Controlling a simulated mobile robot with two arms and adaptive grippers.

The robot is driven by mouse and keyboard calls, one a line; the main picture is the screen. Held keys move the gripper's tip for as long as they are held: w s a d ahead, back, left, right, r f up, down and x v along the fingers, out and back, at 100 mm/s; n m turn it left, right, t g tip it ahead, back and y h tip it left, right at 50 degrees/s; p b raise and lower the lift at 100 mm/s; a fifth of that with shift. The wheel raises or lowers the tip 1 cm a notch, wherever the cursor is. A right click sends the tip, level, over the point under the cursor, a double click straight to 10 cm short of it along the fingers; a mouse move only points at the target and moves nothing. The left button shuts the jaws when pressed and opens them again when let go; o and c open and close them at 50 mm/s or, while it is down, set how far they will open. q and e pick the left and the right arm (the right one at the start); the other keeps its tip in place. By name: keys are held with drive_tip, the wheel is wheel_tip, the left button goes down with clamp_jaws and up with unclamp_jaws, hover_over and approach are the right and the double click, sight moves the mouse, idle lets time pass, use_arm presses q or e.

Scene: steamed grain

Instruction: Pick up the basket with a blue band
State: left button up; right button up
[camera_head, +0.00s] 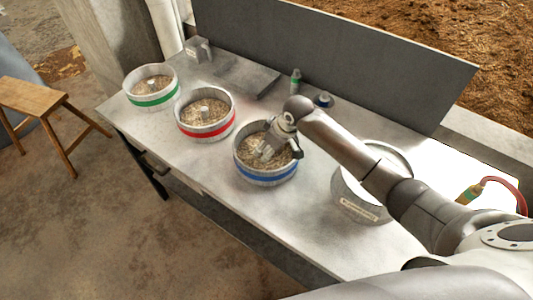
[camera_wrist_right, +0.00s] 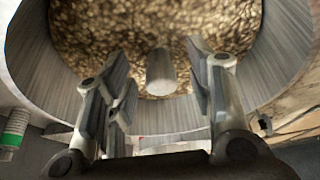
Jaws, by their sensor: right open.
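The basket with a blue band (camera_head: 266,176) stands on the table, right of the red-banded one, and holds grain. My right gripper (camera_head: 272,150) is over this basket, reaching in from the right, and covers part of its far rim. In the right wrist view, the basket (camera_wrist_right: 275,75) fills the upper part, with a short pale post (camera_wrist_right: 160,72) rising from the grain. The open fingers of my right gripper (camera_wrist_right: 158,95) stand either side of that post, apart from it as seen here. My left gripper is not in view.
A red-banded basket (camera_head: 205,133) and a green-banded basket (camera_head: 152,102) stand to the left on the table (camera_head: 215,185). A pale labelled container (camera_head: 352,205) stands to the right, partly behind my arm. Small bottles (camera_head: 295,80) and a dark upright panel (camera_head: 340,60) line the back.

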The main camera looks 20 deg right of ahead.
drive_tip(key=shift+w+a+f, duration=0.1)
drive_tip(key=shift+w+f, duration=0.05)
drive_tip(key=shift+f, duration=0.35)
drive_tip(key=shift+w+a+f, duration=0.1)
drive_tip(key=shift+w+f, duration=0.05)
drive_tip(key=shift+f, duration=0.35)
drive_tip(key=shift+c, duration=1.5)
drive_tip(key=c, duration=0.7)
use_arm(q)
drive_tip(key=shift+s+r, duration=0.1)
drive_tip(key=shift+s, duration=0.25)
use_arm(e)
clamp_jaws()
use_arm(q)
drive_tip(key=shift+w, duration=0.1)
use_arm(e)
drive_tip(key=shift+w, duration=0.2)
